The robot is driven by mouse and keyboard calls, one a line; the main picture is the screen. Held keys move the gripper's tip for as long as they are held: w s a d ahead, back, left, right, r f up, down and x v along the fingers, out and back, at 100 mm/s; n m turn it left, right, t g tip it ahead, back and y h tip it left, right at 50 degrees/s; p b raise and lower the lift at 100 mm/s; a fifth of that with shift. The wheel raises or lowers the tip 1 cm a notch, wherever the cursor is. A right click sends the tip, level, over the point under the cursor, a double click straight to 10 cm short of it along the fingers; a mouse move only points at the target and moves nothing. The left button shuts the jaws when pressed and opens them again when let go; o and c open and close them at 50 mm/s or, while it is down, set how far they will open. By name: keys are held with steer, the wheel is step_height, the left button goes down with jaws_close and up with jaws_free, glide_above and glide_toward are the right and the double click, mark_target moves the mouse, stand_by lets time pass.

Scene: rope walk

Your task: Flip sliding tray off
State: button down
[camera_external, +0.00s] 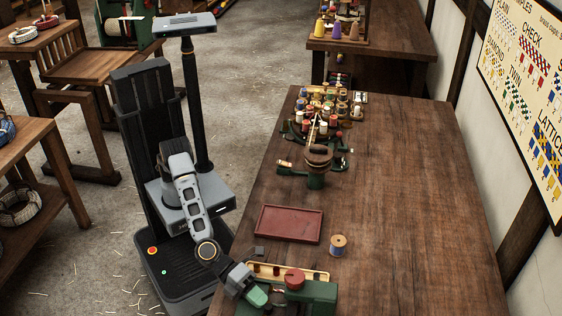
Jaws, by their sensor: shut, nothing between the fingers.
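A dark green machine (318,292) stands at the table's near edge, at the bottom of the picture. A round red knob or cap (294,278) sits on its top. A long pale yellow tray (318,273) with small dark and red pieces runs along its back side; which part is the sliding tray is not clear. My gripper (262,303) is at the machine's left end, low and close to it. Its fingers are shut with nothing held. The fingertips are small and partly hidden, and I cannot tell whether they touch the machine.
A flat red tray (289,224) lies behind the machine. A small grey block (259,251) is at the table's left edge. A green stand (316,175) and several coloured spools fill the far end. The table's right side is clear.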

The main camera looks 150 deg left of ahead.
stand_by(0.3)
steer(key=shift+s+f+b, duration=0.1)
steer(key=shift+b, duration=0.25)
steer(key=s+b, duration=0.1)
steer(key=b, duration=0.1)
steer(key=s+d+b, duration=0.1)
steer(key=s, duration=0.1)
steer(key=shift+f+b, duration=0.2)
steer(key=shift+b, duration=0.2)
steer(key=v, duration=1.1)
steer(key=shift+w+r, duration=0.1)
steer(key=shift+r, duration=0.05)
